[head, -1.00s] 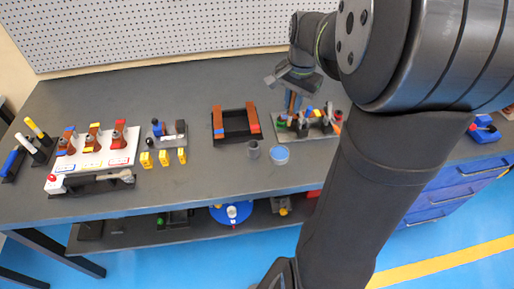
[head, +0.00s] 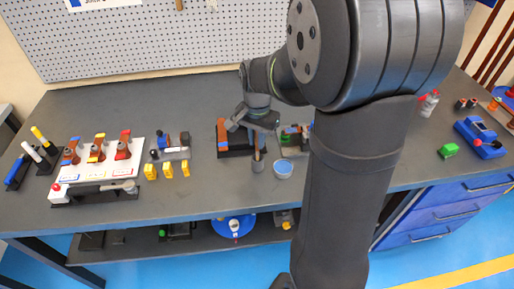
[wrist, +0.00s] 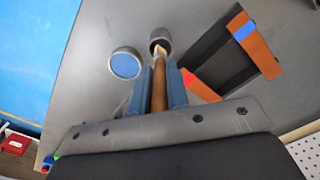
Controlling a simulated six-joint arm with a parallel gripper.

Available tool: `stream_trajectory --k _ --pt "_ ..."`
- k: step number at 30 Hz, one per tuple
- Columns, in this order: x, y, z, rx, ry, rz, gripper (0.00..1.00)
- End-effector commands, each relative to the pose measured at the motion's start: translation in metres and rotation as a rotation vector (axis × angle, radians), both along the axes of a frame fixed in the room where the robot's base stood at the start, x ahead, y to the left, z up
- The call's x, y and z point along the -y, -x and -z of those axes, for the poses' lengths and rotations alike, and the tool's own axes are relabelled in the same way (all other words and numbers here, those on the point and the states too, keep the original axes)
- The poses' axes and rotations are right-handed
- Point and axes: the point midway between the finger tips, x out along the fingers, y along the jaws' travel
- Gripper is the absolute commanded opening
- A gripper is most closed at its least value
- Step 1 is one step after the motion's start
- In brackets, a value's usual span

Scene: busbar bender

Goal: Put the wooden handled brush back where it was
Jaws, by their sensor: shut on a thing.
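My gripper (head: 257,136) is shut on the wooden handled brush (head: 257,150) and holds it upright, pointing down, over the front middle of the bench. In the wrist view the brown handle (wrist: 159,92) lies between the two blue-grey fingers, and its pale far end is at the mouth of a small grey cup (wrist: 160,40). The cup also shows in the head view (head: 258,166), directly below the gripper. I cannot tell whether the brush end is inside the cup or just above it.
A round grey dish with blue contents (head: 283,168) stands just right of the cup. A black holder with orange-brown bars (head: 236,153) is behind and left. A partly hidden fixture (head: 296,138) is behind right. Yellow blocks (head: 168,171) stand to the left.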

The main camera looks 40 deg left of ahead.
Motion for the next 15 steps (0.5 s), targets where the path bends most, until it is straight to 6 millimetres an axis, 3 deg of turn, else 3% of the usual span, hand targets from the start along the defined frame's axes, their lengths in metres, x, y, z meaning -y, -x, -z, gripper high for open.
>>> stream_trajectory --k 3,9,15 --pt "0.000 0.000 0.005 -0.002 0.001 0.000 0.00" --pt "0.000 0.000 0.035 -0.002 0.003 0.000 0.00" --pt "0.000 0.000 0.040 0.000 0.000 0.000 0.00"
